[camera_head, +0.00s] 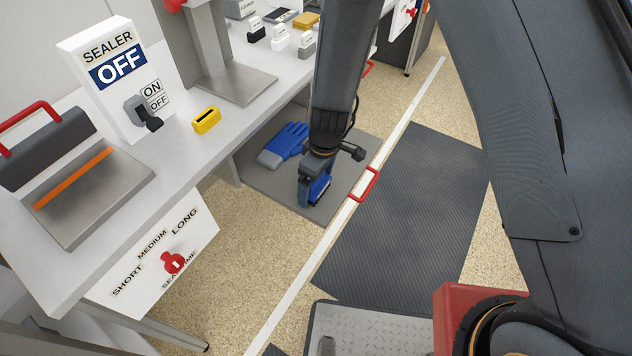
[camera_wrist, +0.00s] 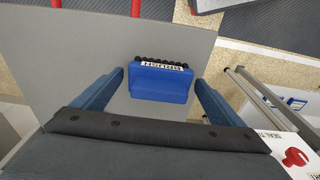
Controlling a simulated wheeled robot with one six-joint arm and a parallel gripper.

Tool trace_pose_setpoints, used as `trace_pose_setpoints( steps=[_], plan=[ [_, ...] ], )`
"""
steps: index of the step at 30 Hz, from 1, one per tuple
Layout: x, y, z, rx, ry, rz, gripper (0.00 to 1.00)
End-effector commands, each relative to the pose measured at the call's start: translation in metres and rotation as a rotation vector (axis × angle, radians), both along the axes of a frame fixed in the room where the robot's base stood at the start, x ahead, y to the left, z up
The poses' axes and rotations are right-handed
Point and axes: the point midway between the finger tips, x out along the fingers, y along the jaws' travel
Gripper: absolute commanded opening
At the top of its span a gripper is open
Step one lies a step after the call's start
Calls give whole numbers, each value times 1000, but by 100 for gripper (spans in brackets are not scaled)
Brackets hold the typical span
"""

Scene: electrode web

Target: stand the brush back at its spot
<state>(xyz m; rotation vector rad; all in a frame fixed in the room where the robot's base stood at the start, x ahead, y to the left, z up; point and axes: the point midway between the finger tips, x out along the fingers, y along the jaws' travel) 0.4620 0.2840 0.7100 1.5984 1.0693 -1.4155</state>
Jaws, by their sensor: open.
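The brush is a blue block with dark bristles along one edge and a white label. It lies on the grey drawer floor in the wrist view (camera_wrist: 160,84), and part of it shows beside my gripper in the head view (camera_head: 320,188). My gripper (camera_head: 311,194) reaches down into the pulled-out drawer (camera_head: 263,177). Its two fingers in the wrist view (camera_wrist: 159,79) are open, one on each side of the brush with gaps between. The head view does not show clearly how far the fingertips are from the drawer floor.
A blue glove (camera_head: 285,144) lies in the drawer, left of my gripper. The drawer has a red handle (camera_head: 364,185). On the white bench are a yellow slotted block (camera_head: 206,120), the sealer sign reading OFF (camera_head: 118,72) and a press with a red handle (camera_head: 50,140). A dark mat (camera_head: 415,210) covers the floor.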

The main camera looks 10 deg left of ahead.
Motion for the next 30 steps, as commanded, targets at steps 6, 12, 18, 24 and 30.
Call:
trace_pose_setpoints(
  steps=[6,12,18,24,30],
  plan=[
    [0,-3,39,3,-4,1,92],
    [-2,-8,73,3,-4,1,92],
    [-3,-11,99,2,-3,0,92],
    [-5,-13,112,1,-1,-1,92],
    [-5,-13,114,0,-1,-2,92]
  ],
)
